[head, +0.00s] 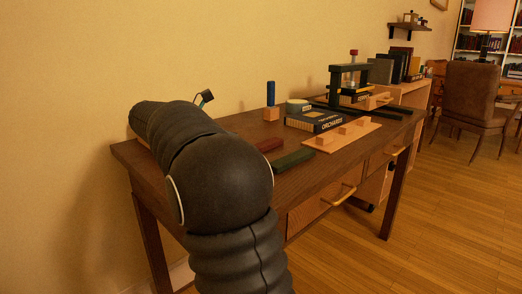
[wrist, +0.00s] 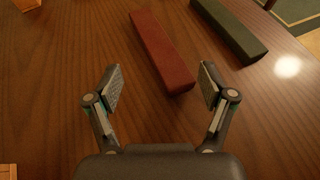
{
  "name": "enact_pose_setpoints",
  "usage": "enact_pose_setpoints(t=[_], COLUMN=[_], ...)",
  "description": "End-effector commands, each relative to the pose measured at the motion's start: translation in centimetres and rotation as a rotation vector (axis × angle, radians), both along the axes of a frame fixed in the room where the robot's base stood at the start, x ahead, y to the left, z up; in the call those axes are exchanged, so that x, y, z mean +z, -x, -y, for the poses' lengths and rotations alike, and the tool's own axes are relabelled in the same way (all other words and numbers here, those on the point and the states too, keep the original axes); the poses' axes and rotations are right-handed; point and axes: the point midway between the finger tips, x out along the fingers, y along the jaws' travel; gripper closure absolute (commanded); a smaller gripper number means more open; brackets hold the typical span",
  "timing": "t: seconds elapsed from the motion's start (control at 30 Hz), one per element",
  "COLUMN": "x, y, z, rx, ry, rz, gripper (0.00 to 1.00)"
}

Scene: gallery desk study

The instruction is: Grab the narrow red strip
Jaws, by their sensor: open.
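The narrow red strip (wrist: 162,50) lies flat on the brown wooden desk in the wrist view, tilted slightly, with its near end toward my gripper. In the head view the red strip (head: 268,145) shows just right of my dark arm. My gripper (wrist: 160,85) is open and empty, its two fingers spread to the left and right of the strip's near end. The strip's near end reaches between the fingertips in the picture, with no contact visible.
A dark green strip (wrist: 230,28) lies to the right of the red one. In the head view, a book (head: 314,121), a wooden board with blocks (head: 341,134), a blue-topped wooden block (head: 271,113) and a dark press (head: 350,75) stand farther along the desk (head: 232,124).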

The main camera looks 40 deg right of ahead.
Motion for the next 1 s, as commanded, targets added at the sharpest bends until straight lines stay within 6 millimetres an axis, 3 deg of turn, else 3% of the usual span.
enact_pose_setpoints(t=[0.17, 0.5, 0.73, 1.0], x=[-0.3, -1.5, -1.5, -1.5], y=[0.4, 1.8, 1.8, 1.8], z=[0.9, 4.7, 4.8, 4.8], rx=[0.000, -0.002, 0.000, 0.000], ry=[0.000, 0.001, 0.001, 0.000], rz=[0.000, -0.001, -0.001, -0.001], gripper=[0.18, 0.18, 0.18, 0.86])
